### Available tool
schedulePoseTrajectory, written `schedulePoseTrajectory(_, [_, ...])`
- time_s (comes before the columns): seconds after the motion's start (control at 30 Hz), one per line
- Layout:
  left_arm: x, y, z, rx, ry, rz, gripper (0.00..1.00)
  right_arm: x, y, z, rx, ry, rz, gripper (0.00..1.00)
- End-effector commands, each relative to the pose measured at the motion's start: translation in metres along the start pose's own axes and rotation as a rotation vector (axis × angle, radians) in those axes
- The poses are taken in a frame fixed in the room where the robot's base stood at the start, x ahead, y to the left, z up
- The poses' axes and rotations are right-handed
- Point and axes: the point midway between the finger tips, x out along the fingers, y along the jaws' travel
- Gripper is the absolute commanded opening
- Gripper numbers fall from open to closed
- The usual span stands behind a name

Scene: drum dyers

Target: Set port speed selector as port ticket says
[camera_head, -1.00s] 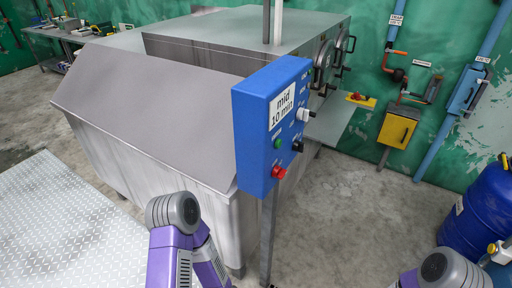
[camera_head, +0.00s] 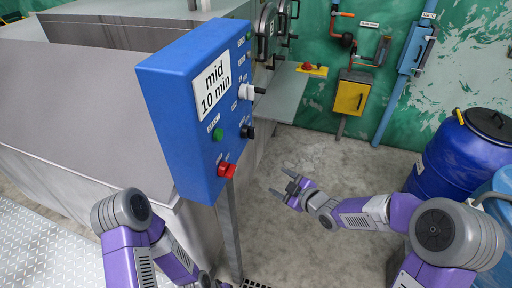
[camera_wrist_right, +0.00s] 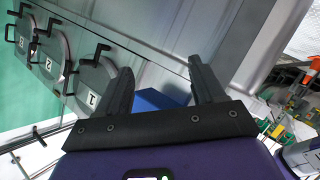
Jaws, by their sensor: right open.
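The blue control box (camera_head: 172,110) stands on a post at centre in the head view. Its front bears a white ticket (camera_head: 212,82) reading "mid 10 min". A white selector knob (camera_head: 247,92) and a black selector knob (camera_head: 246,131) protrude on its right side. Their small labels are too small to read, so I cannot tell which sets speed. My right gripper (camera_head: 279,180) is open and empty, right of the box and apart from it. In the right wrist view, a blue surface (camera_wrist_right: 158,100), probably the box, shows beyond the open fingers. My left arm shows at lower left; its fingers are not visible.
A green button (camera_head: 218,134) and a red button (camera_head: 227,170) sit close to the knobs. The steel machine (camera_head: 75,90) is behind and left of the box. Blue drums (camera_head: 462,150) stand at right. Open floor lies right of the post.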

Motion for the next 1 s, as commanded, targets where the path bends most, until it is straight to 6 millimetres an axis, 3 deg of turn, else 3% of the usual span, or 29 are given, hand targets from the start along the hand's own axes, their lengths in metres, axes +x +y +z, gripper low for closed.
schedulePoseTrajectory(0.03, [0.017,-0.006,-0.001,0.0,0.001,0.0,0.43,-0.003,0.022,-0.027,-0.196,0.089,0.051,0.68])
schedulePoseTrajectory(0.1, [0.026,-0.01,-0.002,0.0,0.001,0.0,0.43,-0.014,0.043,-0.066,-0.445,0.187,0.105,0.68])
schedulePoseTrajectory(0.2, [0.035,-0.013,-0.002,0.0,0.002,0.0,0.43,-0.032,0.06,-0.108,-0.72,0.28,0.167,0.68])
schedulePoseTrajectory(0.3, [0.039,-0.015,-0.003,0.001,0.002,0.0,0.43,-0.045,0.066,-0.133,-0.887,0.329,0.205,0.68])
schedulePoseTrajectory(0.47, [0.041,-0.015,-0.003,0.001,0.002,0.0,0.43,-0.043,0.069,-0.149,-0.974,0.354,0.221,0.68])
schedulePoseTrajectory(0.8, [0.046,-0.017,-0.003,0.001,0.002,0.0,0.43,0.005,0.07,-0.168,-0.968,0.352,0.219,0.68])
schedulePoseTrajectory(1.0, [0.047,-0.017,-0.003,0.001,0.002,0.0,0.43,0.018,0.071,-0.173,-0.967,0.35,0.22,0.68])
